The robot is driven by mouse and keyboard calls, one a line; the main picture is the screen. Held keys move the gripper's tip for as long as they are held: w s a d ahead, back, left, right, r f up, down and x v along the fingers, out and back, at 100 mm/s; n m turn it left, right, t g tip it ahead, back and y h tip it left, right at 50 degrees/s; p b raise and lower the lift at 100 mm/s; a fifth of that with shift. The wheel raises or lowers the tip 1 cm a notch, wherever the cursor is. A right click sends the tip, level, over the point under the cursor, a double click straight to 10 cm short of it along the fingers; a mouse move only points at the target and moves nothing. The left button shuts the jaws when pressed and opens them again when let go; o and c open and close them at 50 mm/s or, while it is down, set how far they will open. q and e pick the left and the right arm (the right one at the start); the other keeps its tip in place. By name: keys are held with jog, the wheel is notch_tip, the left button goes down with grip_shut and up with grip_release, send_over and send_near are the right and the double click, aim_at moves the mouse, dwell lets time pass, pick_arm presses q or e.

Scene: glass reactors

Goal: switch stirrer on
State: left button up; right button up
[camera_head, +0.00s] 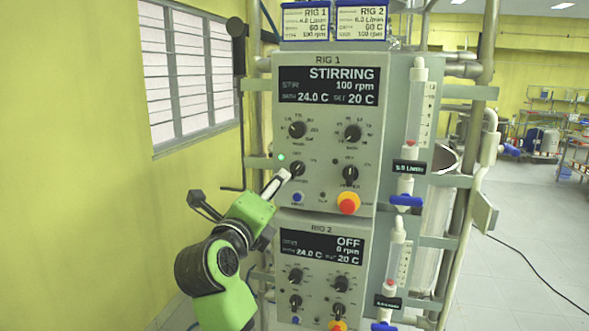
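The RIG 1 control panel (328,120) is upright in the middle of the head view. A small green lamp (281,157) is lit beside the lower left knob (297,168). My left gripper (284,175) comes in from the lower left, its tip at or very near that knob. I cannot tell whether it touches, or whether the fingers are open or shut. The RIG 2 panel (319,270) below reads OFF, 0 rpm. My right gripper is not in view.
A red and yellow stop button (348,203) sits low on the RIG 1 panel. Flow meters with blue valves (406,200) stand at the right of the panels, beside pipes. A yellow wall (80,200) is at left. Open floor lies to the right.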

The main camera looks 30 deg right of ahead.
aim_at(295, 172)
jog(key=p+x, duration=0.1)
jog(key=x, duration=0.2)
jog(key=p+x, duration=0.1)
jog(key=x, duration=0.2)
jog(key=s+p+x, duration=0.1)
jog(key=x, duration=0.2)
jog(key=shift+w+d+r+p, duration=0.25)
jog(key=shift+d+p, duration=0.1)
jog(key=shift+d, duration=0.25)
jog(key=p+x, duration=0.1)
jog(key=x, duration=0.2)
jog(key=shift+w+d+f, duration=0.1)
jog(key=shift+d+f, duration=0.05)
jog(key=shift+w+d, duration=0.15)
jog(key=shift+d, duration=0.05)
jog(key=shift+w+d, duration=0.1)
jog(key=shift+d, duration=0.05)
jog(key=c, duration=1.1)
pick_arm(q)
jog(key=s+d+r, duration=0.2)
jog(key=s+r, duration=0.1)
jog(key=r, duration=0.2)
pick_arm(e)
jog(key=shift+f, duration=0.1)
